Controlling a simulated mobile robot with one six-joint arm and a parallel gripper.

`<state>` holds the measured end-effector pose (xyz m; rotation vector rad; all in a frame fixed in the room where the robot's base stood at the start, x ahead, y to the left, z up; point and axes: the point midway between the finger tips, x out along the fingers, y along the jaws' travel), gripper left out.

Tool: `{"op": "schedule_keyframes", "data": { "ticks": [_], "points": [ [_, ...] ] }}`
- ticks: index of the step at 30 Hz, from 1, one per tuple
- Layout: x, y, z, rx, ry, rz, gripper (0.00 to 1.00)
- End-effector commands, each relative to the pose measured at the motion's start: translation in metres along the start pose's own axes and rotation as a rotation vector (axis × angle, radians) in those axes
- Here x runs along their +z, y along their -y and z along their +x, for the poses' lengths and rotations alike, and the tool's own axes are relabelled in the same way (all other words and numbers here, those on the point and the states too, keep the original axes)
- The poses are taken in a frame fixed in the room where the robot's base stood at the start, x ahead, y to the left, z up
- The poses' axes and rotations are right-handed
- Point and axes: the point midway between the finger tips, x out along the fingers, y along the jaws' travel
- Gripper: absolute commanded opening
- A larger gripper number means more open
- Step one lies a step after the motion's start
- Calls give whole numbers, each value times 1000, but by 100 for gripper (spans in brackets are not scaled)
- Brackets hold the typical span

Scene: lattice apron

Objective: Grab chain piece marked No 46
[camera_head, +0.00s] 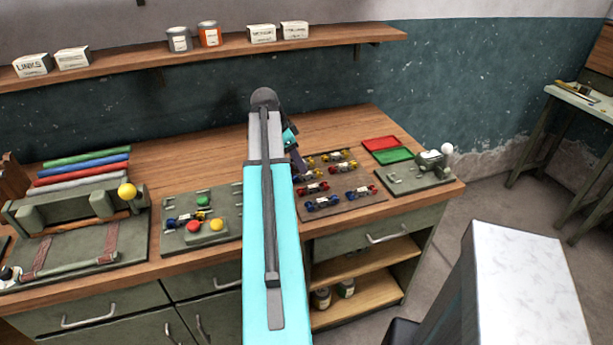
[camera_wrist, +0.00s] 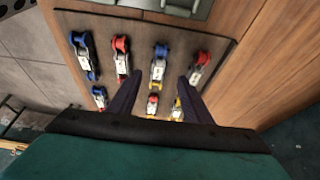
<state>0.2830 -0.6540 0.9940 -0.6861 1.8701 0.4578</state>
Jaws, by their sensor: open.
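Several small chain pieces, with blue, red or yellow ends and pale tags, lie in rows on a brown board (camera_head: 345,207). In the wrist view the near-top row on the board (camera_wrist: 225,50) holds a blue piece (camera_wrist: 84,57), a red piece (camera_wrist: 121,62), another blue piece (camera_wrist: 158,66) and another red piece (camera_wrist: 199,70). More pieces lie below, partly hidden by my fingers. The tag numbers are too small to read, so I cannot tell which is No 46. My gripper (camera_wrist: 160,76) is open and empty above the board; in the head view my arm partly hides it.
A red tray (camera_head: 379,143) and a green tray (camera_head: 393,156) lie behind the board. A fixture with a white knob (camera_head: 447,149) stands to its right. A fixture plate with colored buttons (camera_head: 193,227) is left of my arm. A shelf (camera_head: 220,45) runs along the wall.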

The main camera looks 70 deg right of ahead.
Motion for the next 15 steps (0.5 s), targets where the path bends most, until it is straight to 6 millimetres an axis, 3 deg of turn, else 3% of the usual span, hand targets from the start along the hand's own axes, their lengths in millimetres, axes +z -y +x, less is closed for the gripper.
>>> {"op": "schedule_keyframes", "data": {
  "ticks": [15],
  "points": [
    [-2, -4, 28, 1, 0, -1, 45]
  ]
}}
